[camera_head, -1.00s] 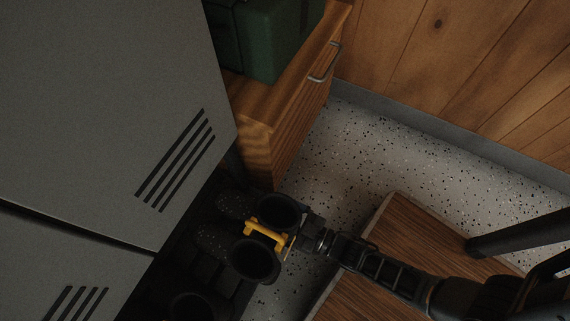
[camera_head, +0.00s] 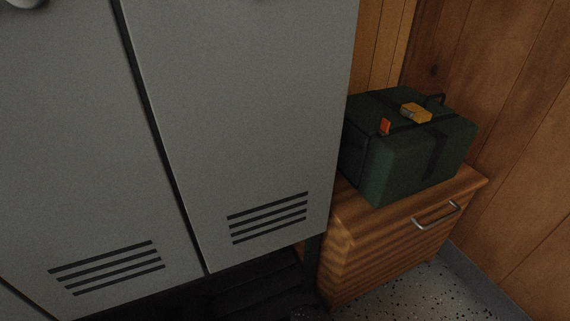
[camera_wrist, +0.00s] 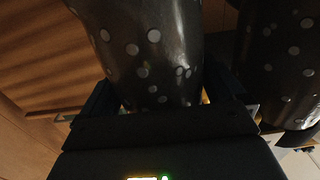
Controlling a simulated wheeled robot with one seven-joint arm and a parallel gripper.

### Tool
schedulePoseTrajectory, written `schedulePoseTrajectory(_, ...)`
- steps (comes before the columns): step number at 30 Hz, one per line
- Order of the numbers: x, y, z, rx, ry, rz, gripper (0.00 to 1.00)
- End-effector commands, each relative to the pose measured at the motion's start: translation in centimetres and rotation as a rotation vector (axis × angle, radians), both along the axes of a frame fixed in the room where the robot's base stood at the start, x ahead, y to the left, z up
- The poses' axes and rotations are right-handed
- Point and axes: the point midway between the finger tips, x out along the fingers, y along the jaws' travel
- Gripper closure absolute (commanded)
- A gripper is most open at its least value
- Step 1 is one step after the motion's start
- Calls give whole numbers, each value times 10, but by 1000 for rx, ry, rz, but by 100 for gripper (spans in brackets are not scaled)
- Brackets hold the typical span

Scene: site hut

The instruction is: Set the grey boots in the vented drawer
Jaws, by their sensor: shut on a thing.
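The boots are dark and glossy with pale grey spots. One boot (camera_wrist: 150,45) fills the middle of the wrist view, and the other boot (camera_wrist: 285,60) is at its right edge. My gripper (camera_wrist: 160,98) is shut on the pair; the yellow piece between them is mostly hidden. The boots and gripper are out of the head view. A wooden cabinet with a drawer front (camera_head: 385,248) and a metal bar handle (camera_head: 437,216) stands right of the lockers. The drawer looks shut; I cannot make out vents clearly. Ribbed wood (camera_wrist: 45,60) shows left in the wrist view.
Grey lockers (camera_head: 270,110) with slotted vents fill the left, with a dark low rack (camera_head: 250,290) beneath. A green case (camera_head: 410,150) with orange and yellow parts sits on the cabinet. Speckled floor (camera_head: 400,295) is clear before the cabinet; a wooden wall is at right.

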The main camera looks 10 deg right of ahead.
Motion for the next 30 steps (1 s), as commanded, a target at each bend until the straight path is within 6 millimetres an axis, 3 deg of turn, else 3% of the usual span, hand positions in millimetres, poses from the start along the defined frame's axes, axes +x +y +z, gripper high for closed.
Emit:
schedulePoseTrajectory(1,2,0,15,3,-8,0,89)
schedulePoseTrajectory(30,1,0,190,3,-6,0,89)
